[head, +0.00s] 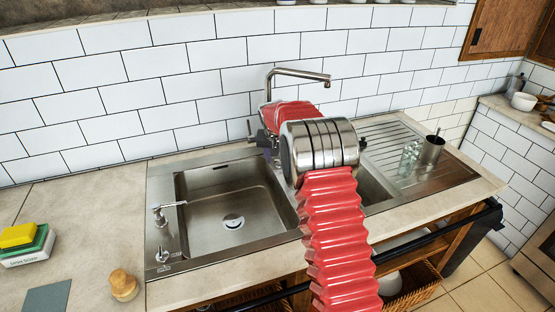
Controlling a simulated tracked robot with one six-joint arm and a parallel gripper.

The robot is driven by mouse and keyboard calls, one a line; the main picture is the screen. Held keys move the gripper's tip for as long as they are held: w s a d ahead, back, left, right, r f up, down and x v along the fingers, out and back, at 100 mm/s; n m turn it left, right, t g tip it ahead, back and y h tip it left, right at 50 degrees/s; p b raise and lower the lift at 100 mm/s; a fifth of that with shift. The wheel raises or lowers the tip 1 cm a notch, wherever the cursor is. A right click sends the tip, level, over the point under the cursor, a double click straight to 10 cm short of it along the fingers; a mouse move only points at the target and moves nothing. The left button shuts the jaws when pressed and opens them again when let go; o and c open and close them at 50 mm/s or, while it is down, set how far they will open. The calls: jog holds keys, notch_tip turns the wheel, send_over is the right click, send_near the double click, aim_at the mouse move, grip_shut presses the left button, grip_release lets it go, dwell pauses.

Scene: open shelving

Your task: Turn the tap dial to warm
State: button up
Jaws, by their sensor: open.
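The tap's tall metal spout (300,73) rises behind the sink and bends right over it. Its base is hidden behind my arm. Two small metal fittings stand on the sink's left rim: one with a sideways lever (162,214) and a lower knob-like one (163,256). I cannot tell which, if either, is the tap dial, nor its setting. My gripper (261,137) is at the back rim near the tap base, mostly hidden behind my arm. It is open; nothing shows held in it. Contact with the tap cannot be seen.
The steel sink (228,205) has a basin on the left and a ridged drainer (405,150) on the right. A metal cup (432,150) and glass (410,155) stand there. Sponges (20,237) and a wooden brush (124,285) lie left. A tiled wall closes the back.

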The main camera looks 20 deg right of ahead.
jog(key=shift+c, duration=0.3)
jog(key=c, duration=0.9)
jog(key=shift+a, duration=0.2)
jog(key=shift+c, duration=0.4)
jog(key=shift+d, duration=0.1)
